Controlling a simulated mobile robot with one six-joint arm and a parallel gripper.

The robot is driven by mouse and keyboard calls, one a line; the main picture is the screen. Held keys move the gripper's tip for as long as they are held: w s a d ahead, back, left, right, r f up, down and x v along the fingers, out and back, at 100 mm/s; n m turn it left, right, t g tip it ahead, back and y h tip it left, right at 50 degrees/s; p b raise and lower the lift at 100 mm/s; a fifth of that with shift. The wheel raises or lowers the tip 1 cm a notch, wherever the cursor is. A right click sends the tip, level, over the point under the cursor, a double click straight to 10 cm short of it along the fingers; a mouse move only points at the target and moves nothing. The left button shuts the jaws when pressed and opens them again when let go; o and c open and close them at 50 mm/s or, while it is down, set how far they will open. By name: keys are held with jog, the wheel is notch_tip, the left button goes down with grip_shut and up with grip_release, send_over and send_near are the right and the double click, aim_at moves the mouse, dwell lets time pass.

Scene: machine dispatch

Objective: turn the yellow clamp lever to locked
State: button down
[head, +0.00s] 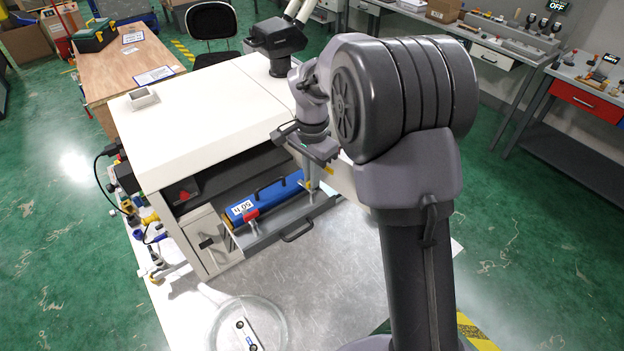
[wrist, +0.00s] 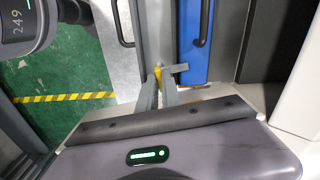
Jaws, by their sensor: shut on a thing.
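The yellow clamp lever shows as a small yellow piece (wrist: 158,74) between my fingertips in the wrist view. My gripper (wrist: 159,86) is shut on it, and the fingers hide much of it. In the head view my gripper (head: 309,182) reaches down at the right end of a blue block (head: 275,196) with a white label. The blue block (wrist: 195,50) lies just right of the fingertips in the wrist view. The lever's exact angle cannot be told.
The blue block sits in a grey pulled-out tray with a dark handle (head: 297,232), under the white machine (head: 215,110). A red clamp part (head: 251,215) is at the block's left end. A round clear dish (head: 248,325) stands on the metal table in front.

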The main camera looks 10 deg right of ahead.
jog(key=shift+m+b, duration=0.35)
jog(key=shift+m, duration=0.45)
jog(key=shift+r, duration=0.1)
jog(key=c, duration=1.5)
grip_release()
jog(key=shift+c, duration=0.2)
notch_tip(320, 180, up, 17)
jog(key=p, duration=0.2)
jog(key=shift+r+p, duration=0.15)
jog(key=shift+p, duration=0.15)
